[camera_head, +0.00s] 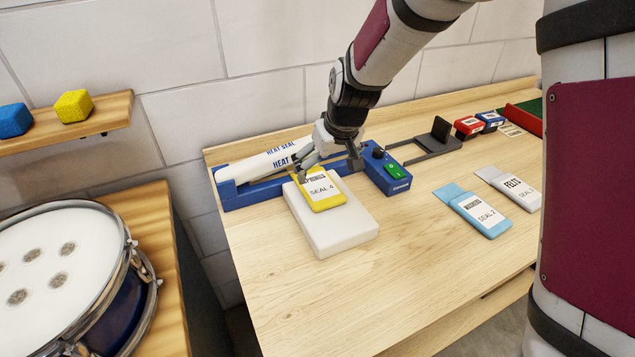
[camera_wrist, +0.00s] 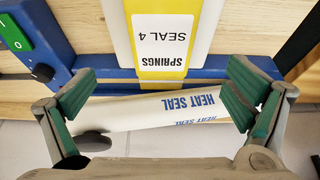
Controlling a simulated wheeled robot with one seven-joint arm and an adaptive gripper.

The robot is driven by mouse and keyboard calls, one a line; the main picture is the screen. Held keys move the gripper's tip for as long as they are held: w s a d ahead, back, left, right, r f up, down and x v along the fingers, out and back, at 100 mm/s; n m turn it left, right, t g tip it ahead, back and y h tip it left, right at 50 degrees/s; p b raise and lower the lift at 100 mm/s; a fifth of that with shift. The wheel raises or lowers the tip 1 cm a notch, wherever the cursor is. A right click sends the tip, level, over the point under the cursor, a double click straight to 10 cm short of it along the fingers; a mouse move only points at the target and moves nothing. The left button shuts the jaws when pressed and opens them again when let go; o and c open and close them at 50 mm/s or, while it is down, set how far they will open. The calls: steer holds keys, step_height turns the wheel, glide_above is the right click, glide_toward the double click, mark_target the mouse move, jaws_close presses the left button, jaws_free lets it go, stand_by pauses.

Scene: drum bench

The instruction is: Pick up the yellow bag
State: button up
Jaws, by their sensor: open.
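The yellow bag (camera_head: 322,189) lies on a white block in front of the blue heat sealer (camera_head: 242,190). Its white label reads SPRINGS, SEAL 4. My gripper (camera_head: 328,157) is at the bag's far end, by the sealer's white bar. In the wrist view the yellow bag (camera_wrist: 174,66) shows upside down between and beyond the fingers. There my gripper (camera_wrist: 158,97) is open with green-padded fingers wide apart, and nothing is held. The head view partly hides the bag's far edge behind the gripper.
The white block (camera_head: 335,236) supports the bag. A blue bag (camera_head: 478,213) and a white bag (camera_head: 517,190) lie to the right. Red and blue boxes (camera_head: 468,127) stand at the back. A drum (camera_head: 62,270) is at left. The bench front is clear.

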mark_target(318, 184)
steer(key=shift+x, duration=3.85)
steer(key=shift+a+r, duration=0.1)
steer(key=shift+a, duration=0.1)
steer(key=c, duration=1.4)
steer(key=shift+r+p, duration=0.3)
